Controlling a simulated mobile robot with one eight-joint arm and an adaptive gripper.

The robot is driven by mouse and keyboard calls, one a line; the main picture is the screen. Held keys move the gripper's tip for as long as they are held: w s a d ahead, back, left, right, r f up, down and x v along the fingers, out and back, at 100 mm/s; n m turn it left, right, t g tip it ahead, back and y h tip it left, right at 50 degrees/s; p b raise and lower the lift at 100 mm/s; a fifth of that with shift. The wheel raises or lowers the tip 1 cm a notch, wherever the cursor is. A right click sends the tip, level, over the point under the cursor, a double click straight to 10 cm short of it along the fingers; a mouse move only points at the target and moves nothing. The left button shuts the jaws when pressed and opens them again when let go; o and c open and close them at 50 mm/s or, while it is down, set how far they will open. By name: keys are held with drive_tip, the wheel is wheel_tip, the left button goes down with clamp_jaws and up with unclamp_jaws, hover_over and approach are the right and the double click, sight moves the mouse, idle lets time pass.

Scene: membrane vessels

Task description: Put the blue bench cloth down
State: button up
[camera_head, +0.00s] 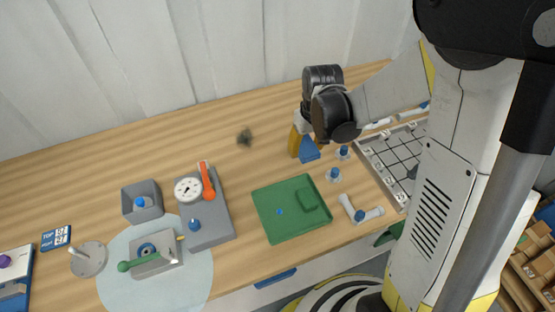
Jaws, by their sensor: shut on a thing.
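The blue bench cloth (309,152) shows as a small blue piece at the lower end of my gripper (301,150). My gripper is shut on it, above the back right part of the wooden bench. The wrist and the black arm joint hide part of the gripper and perhaps part of the cloth. I cannot tell whether the cloth touches the bench. A dark smudge (245,137) lies on the bench to the left of the gripper.
A green tray (265,221) lies in front of the gripper, with small blue-topped fittings (333,175) to its right. A gridded rack (364,157) stands at the right. A gauge unit (211,228) and a grey bin (153,190) stand left. Bench around the smudge is clear.

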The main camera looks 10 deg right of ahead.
drive_tip(key=b, duration=0.3)
hover_over(270, 166)
wheel_tip(270, 166, down, 7)
drive_tip(key=shift+w+r, duration=0.1)
drive_tip(key=shift+r, duration=0.05)
drive_tip(key=shift+f+b, duration=0.55)
drive_tip(key=shift+f, duration=1.4)
drive_tip(key=shift+f+b, duration=0.35)
drive_tip(key=shift+b, duration=0.1)
drive_tip(key=o, duration=1)
